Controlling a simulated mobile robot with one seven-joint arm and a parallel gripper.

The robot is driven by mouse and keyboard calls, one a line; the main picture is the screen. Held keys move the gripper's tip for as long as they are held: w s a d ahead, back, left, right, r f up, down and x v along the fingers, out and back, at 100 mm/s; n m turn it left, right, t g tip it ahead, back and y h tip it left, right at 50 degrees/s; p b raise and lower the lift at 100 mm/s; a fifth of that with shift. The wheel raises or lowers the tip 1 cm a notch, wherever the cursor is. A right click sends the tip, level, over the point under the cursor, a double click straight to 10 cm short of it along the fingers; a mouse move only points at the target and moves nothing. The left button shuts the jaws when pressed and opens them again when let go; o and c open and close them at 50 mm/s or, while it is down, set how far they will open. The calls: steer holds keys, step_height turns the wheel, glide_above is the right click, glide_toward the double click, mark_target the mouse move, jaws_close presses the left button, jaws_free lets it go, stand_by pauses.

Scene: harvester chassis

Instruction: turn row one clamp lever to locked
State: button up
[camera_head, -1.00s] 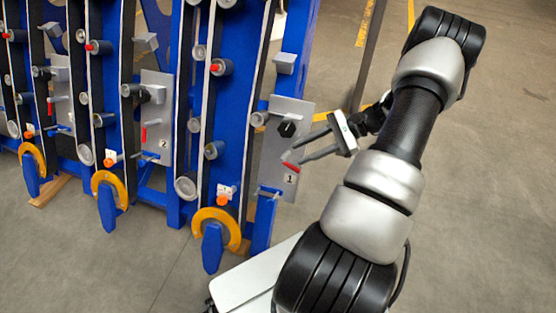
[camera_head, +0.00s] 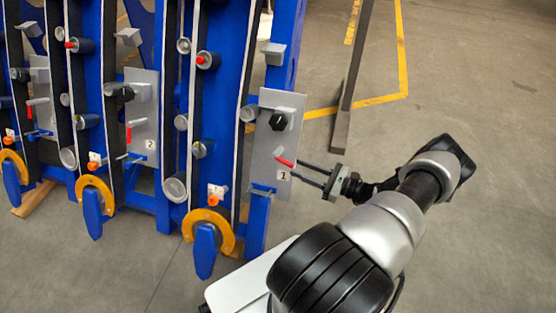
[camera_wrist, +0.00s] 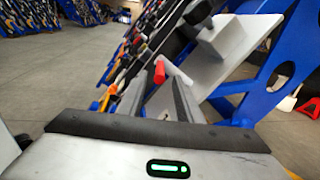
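The row one clamp lever (camera_head: 285,161) has a red handle and sits low on the grey plate (camera_head: 266,150) marked 1. It slants down to the right in the head view. In the wrist view its red end (camera_wrist: 159,72) shows between my two fingers, near their tips. My gripper (camera_head: 296,168) is open, with its fingers pointing left at the lever and their tips close to the red handle. In the wrist view the gripper (camera_wrist: 158,84) has a clear gap between its fingers. I cannot tell whether a finger touches the handle.
A black knob (camera_head: 278,121) sits above the lever on the same plate. Plate 2 (camera_head: 144,105) with its own red lever (camera_head: 129,133) is farther left. Blue frames, rollers and orange hooks (camera_head: 226,238) fill the left. A dark post (camera_head: 347,110) stands behind; floor at right is clear.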

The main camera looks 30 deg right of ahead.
mark_target(274, 158)
steer(key=x, duration=0.9)
steer(key=shift+w+a+b, duration=0.15)
steer(key=shift+b, duration=0.15)
jaws_close()
